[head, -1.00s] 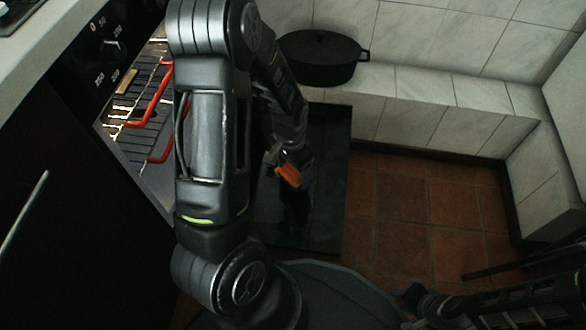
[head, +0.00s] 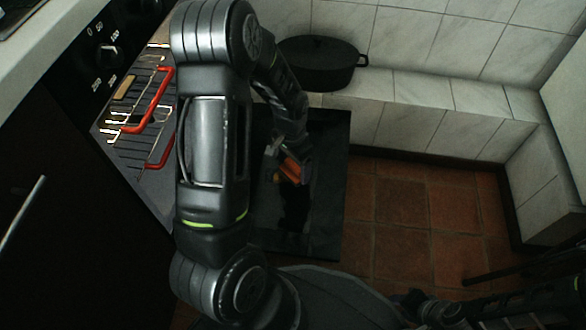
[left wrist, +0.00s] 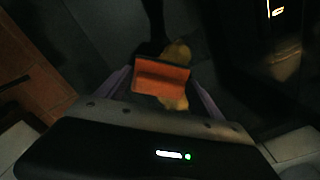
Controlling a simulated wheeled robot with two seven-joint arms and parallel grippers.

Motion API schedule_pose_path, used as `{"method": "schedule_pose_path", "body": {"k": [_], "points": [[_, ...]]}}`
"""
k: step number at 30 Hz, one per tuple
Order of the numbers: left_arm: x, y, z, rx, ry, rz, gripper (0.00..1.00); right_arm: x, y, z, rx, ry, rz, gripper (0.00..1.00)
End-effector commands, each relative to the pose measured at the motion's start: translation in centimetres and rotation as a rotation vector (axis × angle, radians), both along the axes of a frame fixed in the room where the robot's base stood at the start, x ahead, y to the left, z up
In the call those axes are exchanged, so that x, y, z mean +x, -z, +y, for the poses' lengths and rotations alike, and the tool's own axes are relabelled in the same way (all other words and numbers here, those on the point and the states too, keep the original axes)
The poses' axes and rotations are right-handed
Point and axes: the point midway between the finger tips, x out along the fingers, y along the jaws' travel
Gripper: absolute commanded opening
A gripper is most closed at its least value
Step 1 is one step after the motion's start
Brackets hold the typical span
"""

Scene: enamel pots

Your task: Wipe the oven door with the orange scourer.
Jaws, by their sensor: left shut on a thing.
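The orange scourer (head: 291,171) is held in my left gripper (head: 288,166), over the dark open oven door (head: 328,200) in the head view. In the left wrist view the scourer (left wrist: 161,78) sits between the two fingers of my left gripper (left wrist: 165,90), which is shut on it. The dark door surface lies beyond it, with a yellowish patch or reflection (left wrist: 177,53) near the scourer. I cannot tell whether the scourer touches the door. My left arm hides part of the door and oven. My right gripper is not clearly visible; only part of my right arm shows at lower right.
A black lidded pot (head: 320,62) stands on the tiled ledge (head: 420,95) behind the door. Terracotta floor (head: 400,210) is clear right of the door.

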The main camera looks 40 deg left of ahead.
Motion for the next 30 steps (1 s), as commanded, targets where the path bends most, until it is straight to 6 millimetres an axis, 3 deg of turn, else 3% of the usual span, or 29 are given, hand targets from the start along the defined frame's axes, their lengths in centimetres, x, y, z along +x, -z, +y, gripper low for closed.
{"method": "schedule_pose_path", "body": {"k": [8,21,30], "points": [[0.1,0.0,0.1,0.0,0.0,0.0,0.44,0.0,0.1,0.0,0.0,0.0,0.0,0.36],[2.9,0.4,1.5,0.0,0.0,0.0,0.44,0.0,0.6,0.0,0.0,0.0,0.0,0.36],[3.0,0.4,1.6,0.0,0.0,0.0,0.44,0.0,0.6,0.0,0.0,0.0,0.0,0.36]]}}
